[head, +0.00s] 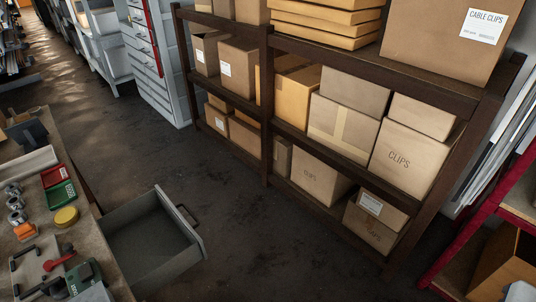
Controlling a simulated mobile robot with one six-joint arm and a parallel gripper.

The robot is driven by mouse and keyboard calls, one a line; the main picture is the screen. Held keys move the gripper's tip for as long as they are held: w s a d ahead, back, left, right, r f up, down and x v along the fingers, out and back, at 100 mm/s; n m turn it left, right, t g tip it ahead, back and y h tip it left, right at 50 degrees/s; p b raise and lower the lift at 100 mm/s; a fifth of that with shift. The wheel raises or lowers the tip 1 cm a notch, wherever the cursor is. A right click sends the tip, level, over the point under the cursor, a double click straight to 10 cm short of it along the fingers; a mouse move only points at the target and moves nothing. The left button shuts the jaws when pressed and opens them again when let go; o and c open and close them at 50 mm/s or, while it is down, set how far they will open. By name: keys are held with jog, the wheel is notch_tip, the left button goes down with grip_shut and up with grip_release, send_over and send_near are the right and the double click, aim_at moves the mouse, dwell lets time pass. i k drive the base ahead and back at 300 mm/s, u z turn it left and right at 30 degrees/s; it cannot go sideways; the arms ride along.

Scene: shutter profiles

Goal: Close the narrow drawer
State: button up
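A grey drawer (146,256) sticks out to the right from under the workbench (82,238) at the lower left. It is pulled well open, and its inside looks empty. Its front panel (178,222) faces right and carries a dark bar handle (187,215). My gripper is not in view.
Bare dark floor (235,235) lies between the drawer and a brown shelf rack (265,100) full of cardboard boxes. A red-framed shelf (450,245) stands at the right. Small parts, including a green bin (61,195), lie on the bench. A grey drawer cabinet (150,70) stands behind.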

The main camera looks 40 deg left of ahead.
aim_at(151, 242)
jog(key=z, duration=0.05)
jog(key=i, duration=1.95)
jog(key=u, duration=4)
jog(key=i, duration=1.05)
jog(key=z, duration=0.1)
